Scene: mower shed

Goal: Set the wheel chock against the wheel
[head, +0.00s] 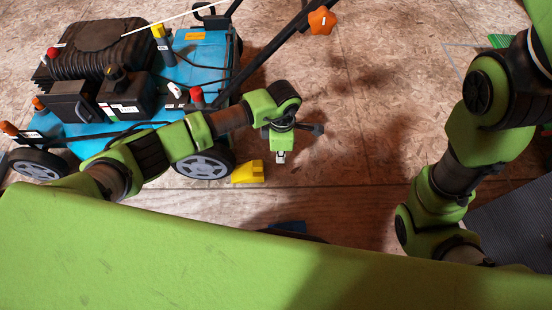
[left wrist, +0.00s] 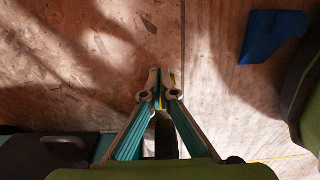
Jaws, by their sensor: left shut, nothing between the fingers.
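The yellow wheel chock (head: 247,172) rests on the floor just right of the mower's near right wheel (head: 204,163). Whether the chock touches the tyre is hard to tell. My left gripper (head: 281,157) points down a little to the right of the chock, apart from it. In the left wrist view its fingertips (left wrist: 160,92) are together, with nothing seen held. A thin yellow sliver shows by the fingertips there; I cannot tell what it is. My right arm shows at the right, but its gripper is out of the picture.
The blue mower (head: 135,130) stands at the upper left, its dark handle rising rightward. An orange knob (head: 321,20) shows at the top. A blue object (left wrist: 272,36) lies on the floor. A dark mat (head: 515,225) lies at right. The middle floor is clear.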

